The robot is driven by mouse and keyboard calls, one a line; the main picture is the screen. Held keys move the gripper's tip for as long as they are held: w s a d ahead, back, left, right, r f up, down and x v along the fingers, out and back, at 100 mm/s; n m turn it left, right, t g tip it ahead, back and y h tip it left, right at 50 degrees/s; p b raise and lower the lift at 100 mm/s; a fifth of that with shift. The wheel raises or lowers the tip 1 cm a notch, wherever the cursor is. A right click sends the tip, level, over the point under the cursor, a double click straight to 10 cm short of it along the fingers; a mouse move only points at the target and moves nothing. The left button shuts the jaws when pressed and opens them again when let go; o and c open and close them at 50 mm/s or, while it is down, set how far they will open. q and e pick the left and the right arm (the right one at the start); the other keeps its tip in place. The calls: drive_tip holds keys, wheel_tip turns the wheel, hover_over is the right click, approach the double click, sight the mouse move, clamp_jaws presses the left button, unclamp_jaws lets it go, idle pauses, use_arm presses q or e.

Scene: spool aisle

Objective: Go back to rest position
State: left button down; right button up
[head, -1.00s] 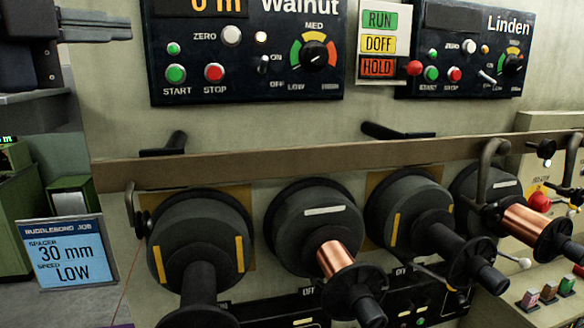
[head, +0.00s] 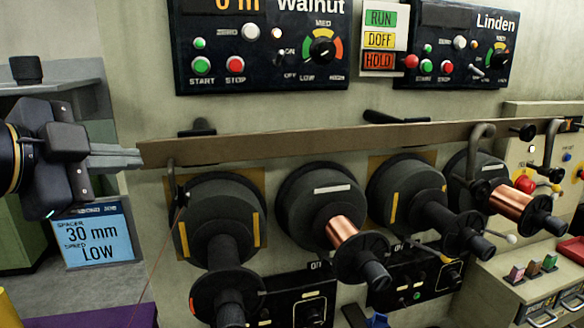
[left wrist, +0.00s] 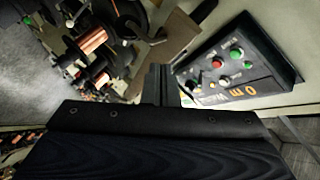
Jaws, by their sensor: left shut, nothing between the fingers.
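My left gripper (head: 138,158) is at the left of the head view, with its fingers pointing right. It is shut and empty. Its fingertips show close to the left end of the brown rail (head: 330,140); I cannot tell whether they touch. In the left wrist view the closed fingers (left wrist: 158,84) show between the copper spools (left wrist: 92,40) and the Walnut panel (left wrist: 235,70). My right gripper is not in view.
Several dark spindles stick out below the rail, two with copper spools (head: 345,232) (head: 505,200). The Walnut panel (head: 262,45) and the Linden panel (head: 445,45) hang above. A blue job card (head: 97,235) reads 30 mm, LOW. Grey floor shows at lower left.

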use_arm(q)
drive_tip(key=s+f+n+g, duration=0.2)
drive_tip(key=s+f+n, duration=0.2)
drive_tip(key=f, duration=0.9)
drive_tip(key=s+f+n+g+y, duration=0.1)
drive_tip(key=s+f+n+g, duration=0.2)
drive_tip(key=s+f+n, duration=0.2)
drive_tip(key=s+f+n+g+y, duration=0.1)
drive_tip(key=s+f+n, duration=0.4)
drive_tip(key=f, duration=1.5)
drive_tip(key=n+g, duration=0.1)
drive_tip(key=n, duration=0.2)
drive_tip(key=shift+d+f+n, duration=0.15)
drive_tip(key=shift+f+n, duration=0.2)
drive_tip(key=shift+n, duration=0.05)
